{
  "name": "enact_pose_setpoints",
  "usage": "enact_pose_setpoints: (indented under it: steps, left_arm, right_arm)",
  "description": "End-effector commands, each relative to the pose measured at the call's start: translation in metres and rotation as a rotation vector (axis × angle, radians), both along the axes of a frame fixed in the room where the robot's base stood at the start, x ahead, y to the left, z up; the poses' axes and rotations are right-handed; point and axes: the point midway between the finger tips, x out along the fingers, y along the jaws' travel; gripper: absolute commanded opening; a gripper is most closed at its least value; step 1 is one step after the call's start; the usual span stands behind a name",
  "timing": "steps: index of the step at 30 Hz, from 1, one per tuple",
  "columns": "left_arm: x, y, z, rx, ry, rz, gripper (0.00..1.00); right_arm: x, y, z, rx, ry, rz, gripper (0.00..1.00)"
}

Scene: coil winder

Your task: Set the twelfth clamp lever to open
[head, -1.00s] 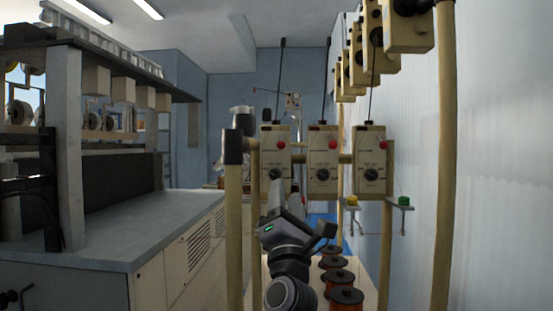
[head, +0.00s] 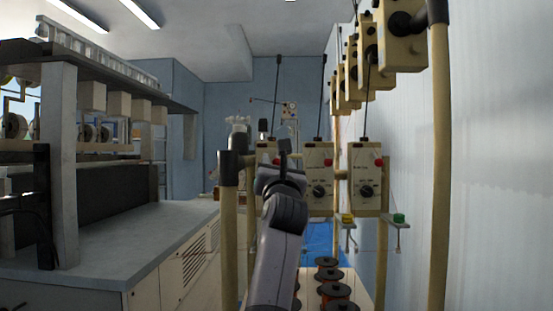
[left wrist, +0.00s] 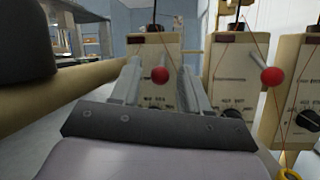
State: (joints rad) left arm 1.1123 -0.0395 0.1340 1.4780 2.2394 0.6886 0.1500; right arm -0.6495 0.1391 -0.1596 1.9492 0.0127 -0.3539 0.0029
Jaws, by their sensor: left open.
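Cream tensioner boxes hang in a row on a rail, each with a red ball knob and a black dial. The middle box (head: 318,190) and right box (head: 365,190) show clearly; the left box (head: 265,152) is mostly behind my left gripper (head: 273,145). In the left wrist view my left gripper (left wrist: 160,72) is open and empty. Its fingers point at a box (left wrist: 155,48), with that box's red ball (left wrist: 160,75) appearing between them. I cannot tell whether they touch it. No lever number is readable, so I cannot tell which is the twelfth. My right gripper is not in view.
A cream post with a black cap (head: 228,170) stands just left of my left arm. More boxes (head: 400,35) hang along the right wall. Several copper-coloured spools (head: 333,290) stand below. A grey-topped bench (head: 130,240) fills the left.

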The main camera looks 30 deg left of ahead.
Motion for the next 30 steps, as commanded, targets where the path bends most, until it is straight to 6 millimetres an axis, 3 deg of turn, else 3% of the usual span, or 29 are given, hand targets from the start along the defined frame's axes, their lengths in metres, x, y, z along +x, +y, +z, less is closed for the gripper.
enact_pose_setpoints:
  steps: [15,19,30]
  left_arm:
    - [0.0105,0.0088,0.0050,0.000,0.000,0.000,0.45]
    - [0.0105,0.0088,0.0050,0.000,0.000,0.000,0.03]
    - [0.0097,0.0081,0.0069,-0.019,0.026,-0.001,0.00]
  right_arm:
    - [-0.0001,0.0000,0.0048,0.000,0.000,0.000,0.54]
    - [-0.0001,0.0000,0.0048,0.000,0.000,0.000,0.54]
    - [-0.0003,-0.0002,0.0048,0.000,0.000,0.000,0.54]
